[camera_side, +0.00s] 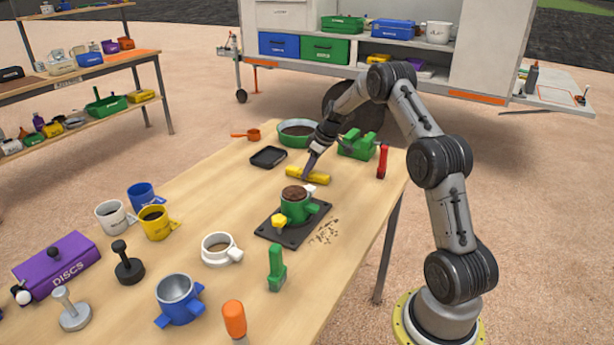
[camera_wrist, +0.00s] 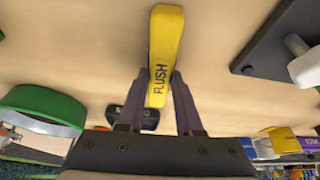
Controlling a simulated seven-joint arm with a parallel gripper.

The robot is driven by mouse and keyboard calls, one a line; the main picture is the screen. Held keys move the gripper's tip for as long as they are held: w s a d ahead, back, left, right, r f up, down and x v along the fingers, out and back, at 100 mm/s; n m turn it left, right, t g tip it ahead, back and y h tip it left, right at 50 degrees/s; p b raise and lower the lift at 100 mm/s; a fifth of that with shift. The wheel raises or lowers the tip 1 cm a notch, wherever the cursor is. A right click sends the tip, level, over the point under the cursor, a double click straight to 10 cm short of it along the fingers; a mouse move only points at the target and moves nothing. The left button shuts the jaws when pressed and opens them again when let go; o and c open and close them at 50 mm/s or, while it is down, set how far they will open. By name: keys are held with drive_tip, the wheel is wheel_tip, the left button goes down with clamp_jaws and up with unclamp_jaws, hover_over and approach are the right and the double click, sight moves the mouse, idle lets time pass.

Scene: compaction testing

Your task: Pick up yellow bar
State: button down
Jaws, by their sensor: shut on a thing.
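The yellow bar (camera_side: 308,175) lies at the wooden table's far half in the side view, between the black tray and the green mould. My gripper (camera_side: 307,172) reaches down onto the bar from above. In the wrist view my gripper (camera_wrist: 158,92) has one finger on each side of the bar's near end, shut on it. The bar appears at or very near the table top; I cannot tell whether it is lifted.
A green mould (camera_side: 295,208) with soil stands on a black plate (camera_side: 273,234) in front of the bar. A black tray (camera_side: 268,157), a green pan (camera_side: 296,127), a green block tool (camera_side: 357,145) and a red tool (camera_side: 382,161) are nearby. Cups and tools fill the near table.

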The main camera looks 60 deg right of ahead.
drive_tip(key=shift+r, duration=0.1)
drive_tip(key=shift+r, duration=0.55)
wheel_tip(320, 180, up, 2)
drive_tip(key=shift+r, duration=0.15)
drive_tip(key=s+a+r, duration=0.8)
drive_tip(key=s+r, duration=0.1)
drive_tip(key=s, duration=0.2)
drive_tip(key=shift+s+r, duration=0.2)
drive_tip(key=shift+r, duration=0.05)
drive_tip(key=shift+a, duration=0.1)
drive_tip(key=c, duration=1.1)
unclamp_jaws()
clamp_jaws()
